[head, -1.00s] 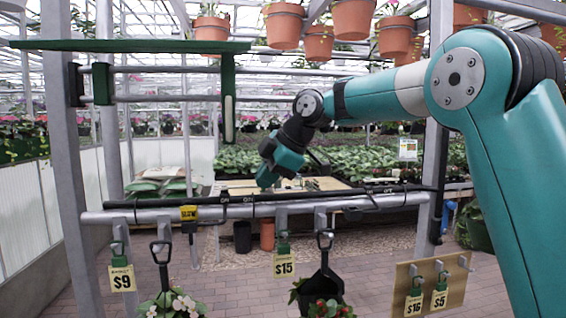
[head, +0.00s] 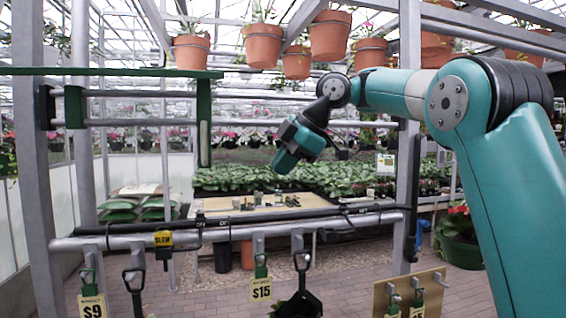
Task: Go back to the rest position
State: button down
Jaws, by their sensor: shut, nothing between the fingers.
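My gripper (head: 289,163) is at the end of the teal arm, held in the air in the middle of the head view. It points down and to the left, above and in front of the wooden table. It is shut and holds nothing. It appears clear of the grey rail (head: 215,233) below it.
The rail carries hooks with price tags, among them a $15 tag (head: 260,289). Terracotta pots (head: 262,45) hang above. A wooden table (head: 262,205) with small items stands behind the rail. A grey post (head: 407,150) stands right of my gripper.

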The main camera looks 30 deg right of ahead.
jog(key=s+a+f+m+g+b, duration=0.3)
jog(key=s+a+f+m+b, duration=0.3)
jog(key=s+a+f, duration=0.8)
jog(key=s+f+m+g+b, duration=0.2)
jog(key=s+f+m, duration=0.3)
jog(key=s+f, duration=1.1)
jog(key=shift+s+d+f+h+b, duration=0.3)
jog(key=shift+s+d+h+b, duration=0.15)
jog(key=shift+s+b, duration=0.3)
